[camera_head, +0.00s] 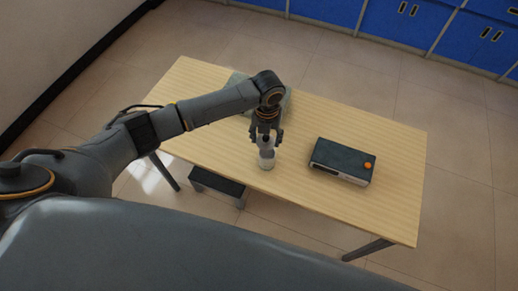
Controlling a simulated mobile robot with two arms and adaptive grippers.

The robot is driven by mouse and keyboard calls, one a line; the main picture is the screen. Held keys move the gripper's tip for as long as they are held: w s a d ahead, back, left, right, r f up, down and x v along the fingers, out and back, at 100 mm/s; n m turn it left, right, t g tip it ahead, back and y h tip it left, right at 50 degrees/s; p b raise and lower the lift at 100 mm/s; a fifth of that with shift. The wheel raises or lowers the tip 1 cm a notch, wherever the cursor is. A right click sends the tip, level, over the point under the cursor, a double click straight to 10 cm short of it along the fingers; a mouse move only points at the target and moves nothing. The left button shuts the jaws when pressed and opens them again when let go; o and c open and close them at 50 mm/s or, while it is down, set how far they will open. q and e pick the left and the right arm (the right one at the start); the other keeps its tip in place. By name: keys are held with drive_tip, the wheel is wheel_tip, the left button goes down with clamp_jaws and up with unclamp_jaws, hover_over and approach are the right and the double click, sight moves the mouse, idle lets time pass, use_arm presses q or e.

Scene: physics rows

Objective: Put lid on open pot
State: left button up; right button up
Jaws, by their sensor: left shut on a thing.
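A small pale pot (267,162) stands upright near the middle of the wooden table. My left gripper (266,138) points straight down right above it, with its fingers shut on a small pale piece, apparently the lid (266,145). The lid is at the top of the pot. At this size I cannot tell whether it rests on the rim or is just above it. The pot's opening is hidden. My right gripper is not in view.
A dark flat device (343,160) with an orange knob lies on the table (395,205) to the right. A grey box (238,80) sits behind my left arm, partly hidden. A dark stool (217,184) is under the front edge. The table's right end is clear.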

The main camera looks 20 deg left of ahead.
use_arm(q)
drive_tip(key=shift+w+d+r, duration=0.1)
drive_tip(key=shift+w+d, duration=0.1)
drive_tip(key=shift+w+f+b, duration=0.2)
drive_tip(key=shift+f+b, duration=0.3)
drive_tip(key=shift+f, duration=0.2)
drive_tip(key=shift+f+b, duration=0.3)
drive_tip(key=shift+f, duration=0.05)
wheel_tip(320, 180, down, 3)
drive_tip(key=b, duration=0.3)
drive_tip(key=shift+s, duration=0.1)
drive_tip(key=shift+f, duration=0.35)
drive_tip(key=shift+f+b, duration=0.45)
drive_tip(key=shift+f, duration=0.05)
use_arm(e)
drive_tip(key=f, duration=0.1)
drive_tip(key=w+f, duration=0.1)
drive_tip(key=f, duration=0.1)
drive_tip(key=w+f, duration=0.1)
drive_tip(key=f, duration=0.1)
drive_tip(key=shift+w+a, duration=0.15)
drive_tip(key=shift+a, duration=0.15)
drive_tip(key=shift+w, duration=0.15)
use_arm(q)
drive_tip(key=shift+r+p, duration=0.1)
drive_tip(key=shift+p, duration=0.3)
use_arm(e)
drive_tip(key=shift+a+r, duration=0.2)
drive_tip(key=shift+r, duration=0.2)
